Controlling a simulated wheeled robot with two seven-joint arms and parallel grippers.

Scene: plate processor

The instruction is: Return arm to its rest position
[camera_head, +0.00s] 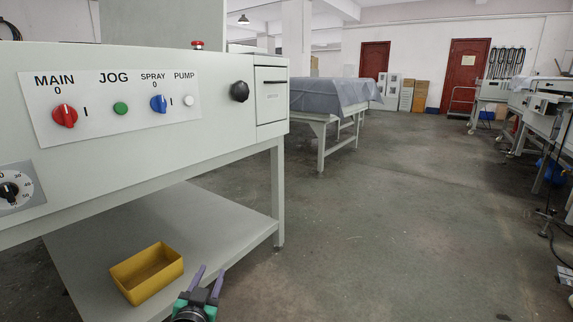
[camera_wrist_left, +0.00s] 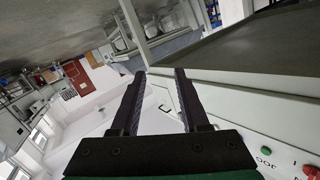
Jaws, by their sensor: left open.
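My left gripper (camera_head: 208,281) shows at the bottom of the head view, in front of the lower shelf and just right of the yellow bin. Its two fingers are apart with nothing between them. In the left wrist view the fingers (camera_wrist_left: 160,75) also stand apart and empty, with the plate processor's pale side behind them. The plate processor (camera_head: 230,125) fills the left of the head view. Its panel has a red MAIN knob (camera_head: 65,115), green JOG button (camera_head: 120,108), blue SPRAY knob (camera_head: 158,103) and white PUMP button (camera_head: 188,100). My right gripper is not in view.
A yellow bin (camera_head: 147,272) sits on the processor's lower shelf (camera_head: 215,215), close to my left gripper. A processor leg (camera_head: 278,195) stands at the shelf's right corner. A covered table (camera_head: 330,95) stands further back. The floor (camera_head: 400,230) to the right is mostly clear.

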